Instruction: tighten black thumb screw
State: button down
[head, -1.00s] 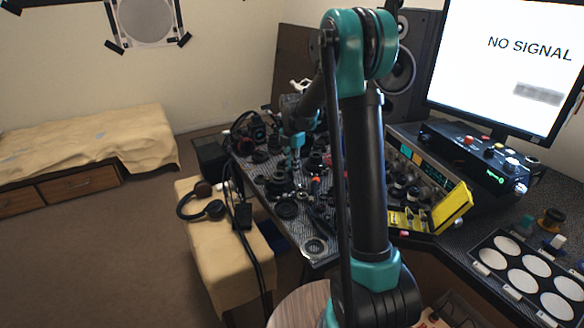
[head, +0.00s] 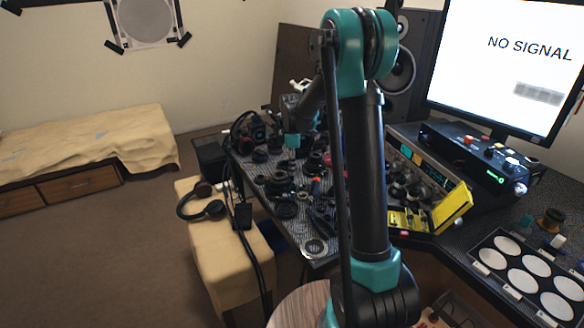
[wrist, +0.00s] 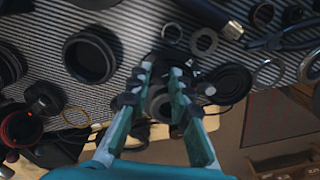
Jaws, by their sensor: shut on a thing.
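My gripper (wrist: 162,72) reaches in over the crowded bench in the wrist view, its two teal and grey fingers a small gap apart. A small dark part (wrist: 160,100) lies between the fingers, and they are shut on it. It fits the black thumb screw, but its shape is mostly hidden by the fingers and dark surroundings. In the head view my gripper (head: 291,153) is small, above the lens parts at the bench's left half. The screw cannot be made out there.
The striped bench mat (wrist: 140,20) holds a black lens ring (wrist: 90,57), a black round cap (wrist: 228,84) and several metal rings. A yellow case (head: 452,208) stands open at the right. Headphones (head: 203,200) lie on a cloth-covered bench at the left.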

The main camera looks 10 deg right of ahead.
jog(key=shift+m, duration=0.9)
jog(key=c, duration=1.4)
grip_release()
jog(key=shift+o, duration=0.2)
notch_tip(320, 180, up, 12)
